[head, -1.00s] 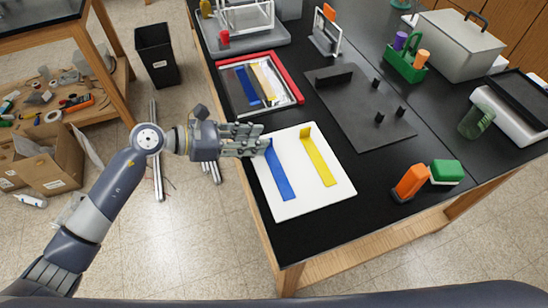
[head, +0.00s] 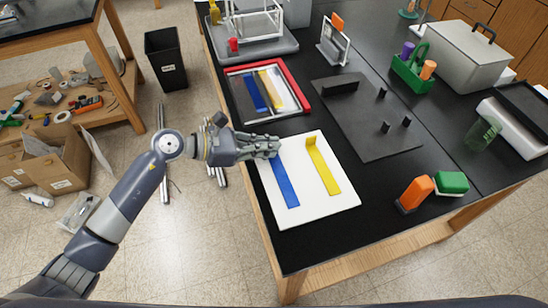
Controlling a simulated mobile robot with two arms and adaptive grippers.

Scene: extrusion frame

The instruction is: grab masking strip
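A white board (head: 312,197) lies near the table's front left edge. On it lie a flat blue strip (head: 285,186) and a flat yellow strip (head: 325,172). The yellow strip's far end stands up as a tab. My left gripper (head: 277,147) is at the far end of the blue strip, and its fingers cover that end and its tab. The fingers look close together, but whether they grip the tab is hidden. My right gripper is out of view.
A red-rimmed tray (head: 301,96) lies behind the white board. A dark plate with pegs (head: 362,125) lies to its right. An orange-topped object (head: 415,192) and a green-and-white block (head: 452,183) stand near the front right. The black table is clear between them and the board.

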